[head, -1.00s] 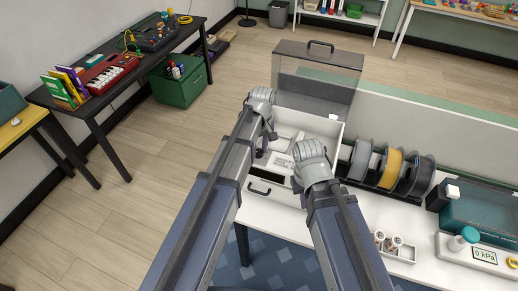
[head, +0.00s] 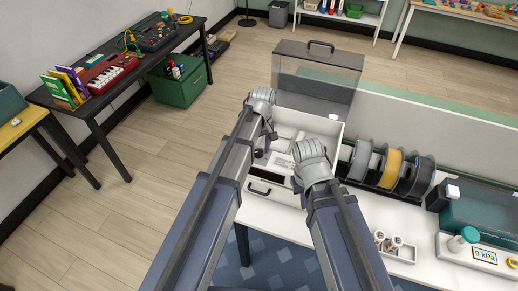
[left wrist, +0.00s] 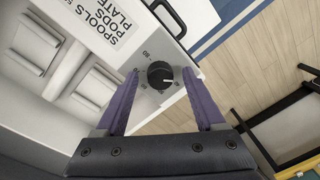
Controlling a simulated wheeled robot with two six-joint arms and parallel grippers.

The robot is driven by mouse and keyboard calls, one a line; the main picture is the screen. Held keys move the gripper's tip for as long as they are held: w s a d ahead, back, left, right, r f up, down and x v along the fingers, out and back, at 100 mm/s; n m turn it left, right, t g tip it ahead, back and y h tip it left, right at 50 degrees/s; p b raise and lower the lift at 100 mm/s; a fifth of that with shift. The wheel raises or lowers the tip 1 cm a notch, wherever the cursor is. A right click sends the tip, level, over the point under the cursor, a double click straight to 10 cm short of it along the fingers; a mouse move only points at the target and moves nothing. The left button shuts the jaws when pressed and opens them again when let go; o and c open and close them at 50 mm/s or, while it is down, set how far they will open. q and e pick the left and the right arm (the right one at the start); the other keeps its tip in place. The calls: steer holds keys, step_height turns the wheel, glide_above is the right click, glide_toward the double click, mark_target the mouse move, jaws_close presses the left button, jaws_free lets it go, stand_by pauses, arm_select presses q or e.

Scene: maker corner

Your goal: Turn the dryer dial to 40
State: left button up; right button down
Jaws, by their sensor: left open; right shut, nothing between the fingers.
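The dryer is a white box (head: 327,127) on the white table, its smoky clear lid (head: 318,92) raised. The dial's exact setting is too small to read. My left gripper (left wrist: 164,80) is open, its purple fingers on either side of the dial with visible gaps. In the head view the left gripper (head: 265,143) is at the dryer's left side, and the dial is hidden. My right gripper (head: 297,183) is shut and empty near the dryer's front.
A black handle (left wrist: 165,16) is on the dryer's front beside the dial. Filament spools (head: 390,168) stand in a rack right of the dryer.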

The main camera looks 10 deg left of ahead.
mark_target(260, 152)
arm_select(q)
steer(key=shift+r, duration=0.15)
steer(key=r+p, duration=0.3)
steer(key=p, duration=0.1)
steer(key=r+p, duration=0.3)
steer(key=r, duration=0.1)
steer(key=shift+w+d+r+p, duration=0.2)
steer(key=shift+r+p, duration=0.1)
steer(key=shift+p, duration=0.1)
steer(key=shift+f, duration=0.1)
steer(key=shift+s+f, duration=0.1)
steer(key=shift+s, duration=0.15)
steer(key=s+d+f+m+b, duration=0.2)
steer(key=s+m, duration=0.4)
steer(key=s, duration=0.3)
steer(key=s+d+f+m+b, duration=0.2)
steer(key=s+f+m+b, duration=0.3)
steer(key=s, duration=0.4)
steer(key=shift+s+d+f+m+y+b, duration=0.15)
steer(key=shift+d+f+m+y+b, duration=0.1)
steer(key=shift+d+m+y+b, duration=0.2)
